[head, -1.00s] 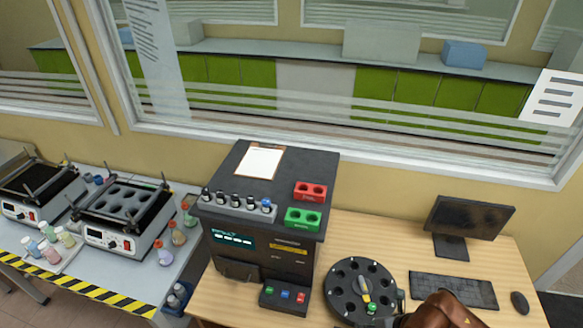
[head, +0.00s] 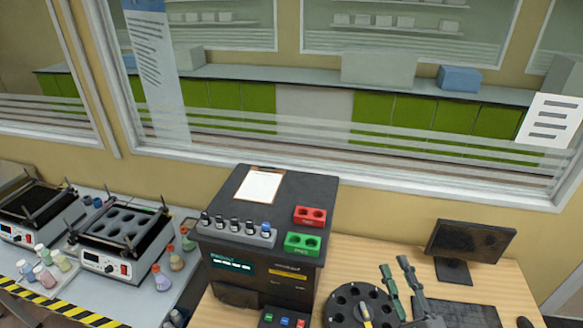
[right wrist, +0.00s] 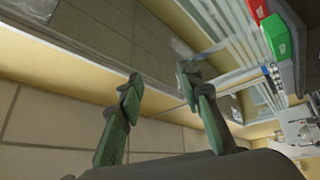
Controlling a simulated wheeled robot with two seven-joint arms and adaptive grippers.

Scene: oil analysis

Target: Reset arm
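My right gripper (head: 396,268) shows at the lower right of the head view, its two fingers pointing up above the right side of the desk. In the right wrist view the fingertips (right wrist: 160,80) are clearly apart, with nothing between them. The gripper is open and empty. In the head view it is in front of the monitor's left side, beside the round black carousel (head: 341,297). My left gripper is in neither current view.
A dark analyser (head: 262,258) carries a clipboard (head: 260,184), a row of vials, a red holder (head: 310,215) and a green holder (head: 302,243). A monitor (head: 468,243) and keyboard (head: 465,314) are at right. Shaker devices (head: 115,240) and flasks stand at left.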

